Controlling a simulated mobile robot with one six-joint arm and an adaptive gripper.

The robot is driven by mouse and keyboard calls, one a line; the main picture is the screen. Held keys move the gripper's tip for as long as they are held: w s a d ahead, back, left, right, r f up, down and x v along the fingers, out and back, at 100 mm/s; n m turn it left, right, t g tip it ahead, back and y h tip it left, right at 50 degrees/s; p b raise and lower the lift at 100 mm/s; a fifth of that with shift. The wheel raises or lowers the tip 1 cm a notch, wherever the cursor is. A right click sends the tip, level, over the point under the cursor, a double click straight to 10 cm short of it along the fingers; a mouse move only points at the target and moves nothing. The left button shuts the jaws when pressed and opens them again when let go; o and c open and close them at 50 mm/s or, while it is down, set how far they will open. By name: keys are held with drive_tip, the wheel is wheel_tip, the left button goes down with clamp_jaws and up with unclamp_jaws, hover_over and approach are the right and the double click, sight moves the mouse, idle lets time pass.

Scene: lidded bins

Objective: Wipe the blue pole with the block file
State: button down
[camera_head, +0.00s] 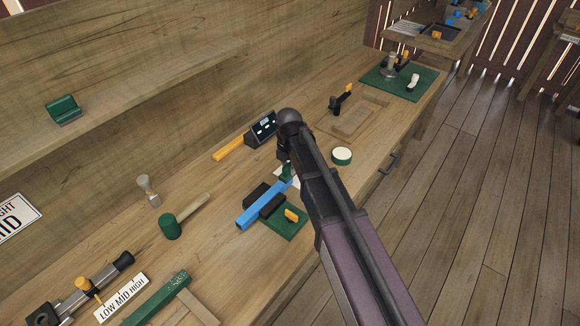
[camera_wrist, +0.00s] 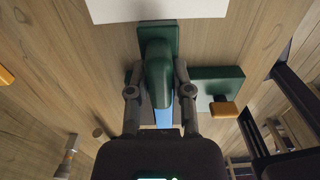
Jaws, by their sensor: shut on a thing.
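The block file (camera_wrist: 158,38) is green, with a flat base and a rounded handle, in the middle of the wrist view. My gripper (camera_wrist: 160,78) is shut on its handle, one finger on each side. In the head view the file (camera_head: 287,171) shows as a small green patch beside my arm, which hides most of it and the gripper. The blue pole (camera_head: 258,209) lies along the bench in a black clamp on a green base (camera_head: 287,228); part of the pole (camera_wrist: 163,118) shows below the file. I cannot tell whether file and pole touch.
An orange knob (camera_head: 292,215) stands on the clamp base. A white sheet (camera_wrist: 155,9) lies beyond the file. A dark display box (camera_head: 263,128), a green mallet (camera_head: 170,226) and a round green-and-white tin (camera_head: 341,156) stand nearby. Bare bench lies in front of the clamp.

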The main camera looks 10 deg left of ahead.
sight(283, 178)
drive_tip(key=shift+s+a+f, duration=0.1)
drive_tip(key=shift+s+a, duration=0.2)
drive_tip(key=shift+s, duration=0.4)
drive_tip(key=shift+s+a, duration=0.25)
drive_tip(key=shift+s, duration=0.4)
drive_tip(key=shift+s, duration=0.1)
drive_tip(key=shift+s+a, duration=0.4)
drive_tip(key=shift+s, duration=0.35)
drive_tip(key=shift+s+a, duration=0.35)
drive_tip(key=shift+s, duration=0.35)
drive_tip(key=shift+r+p, duration=3)
drive_tip(key=shift+r, duration=0.1)
wheel_tip(283, 178, up, 3)
drive_tip(key=p, duration=0.3)
drive_tip(key=shift+w+f, duration=0.1)
drive_tip(key=shift+w, duration=0.1)
